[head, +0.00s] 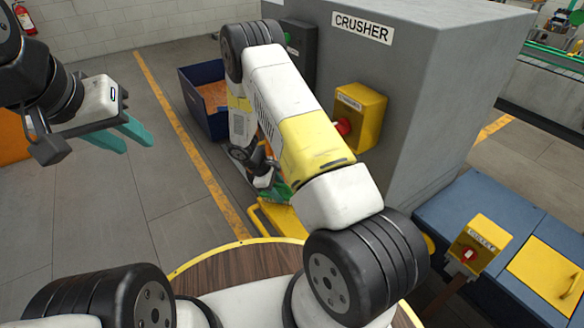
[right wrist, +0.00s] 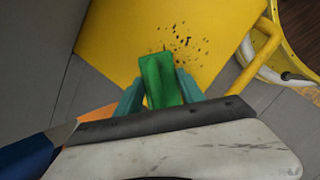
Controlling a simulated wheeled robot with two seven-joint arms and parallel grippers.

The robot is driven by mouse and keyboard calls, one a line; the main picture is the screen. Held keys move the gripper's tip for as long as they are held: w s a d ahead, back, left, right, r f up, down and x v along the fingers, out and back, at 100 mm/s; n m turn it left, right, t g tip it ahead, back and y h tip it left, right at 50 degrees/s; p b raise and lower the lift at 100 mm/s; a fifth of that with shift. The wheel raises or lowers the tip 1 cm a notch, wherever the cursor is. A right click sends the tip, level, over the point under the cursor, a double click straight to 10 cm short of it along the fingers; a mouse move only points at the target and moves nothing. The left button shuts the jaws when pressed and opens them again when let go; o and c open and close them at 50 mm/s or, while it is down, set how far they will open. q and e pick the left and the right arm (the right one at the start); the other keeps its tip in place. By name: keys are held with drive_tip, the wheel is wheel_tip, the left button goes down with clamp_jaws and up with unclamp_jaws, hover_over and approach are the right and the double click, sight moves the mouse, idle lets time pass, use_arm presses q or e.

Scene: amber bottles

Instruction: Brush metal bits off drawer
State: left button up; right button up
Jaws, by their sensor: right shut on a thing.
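The yellow drawer (right wrist: 125,40) fills the upper middle of the right wrist view. Dark metal bits (right wrist: 186,42) lie scattered on its surface. My right gripper (right wrist: 158,88) is shut on a green brush (right wrist: 160,78), whose far end is close to the bits; I cannot tell whether it touches the drawer. In the head view, the drawer (head: 278,219) shows low at the crusher's foot, mostly behind my right arm. My right gripper there is largely hidden, with a bit of green beside it. My left gripper (head: 134,138) is empty, its teal fingers apart, in the air at upper left.
The grey crusher (head: 440,90) stands right of my right arm, with a yellow switch box (head: 355,115) on its side. A blue bin (head: 195,108) is on the floor behind the arm. Blue cabinets (head: 480,205) stand at right.

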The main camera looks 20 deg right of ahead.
drive_tip(key=shift+w+a+r, duration=0.1)
drive_tip(key=shift+w, duration=0.3)
drive_tip(key=shift+f, duration=0.25)
drive_tip(key=shift+s+r, duration=0.1)
drive_tip(key=shift+r, duration=3.3)
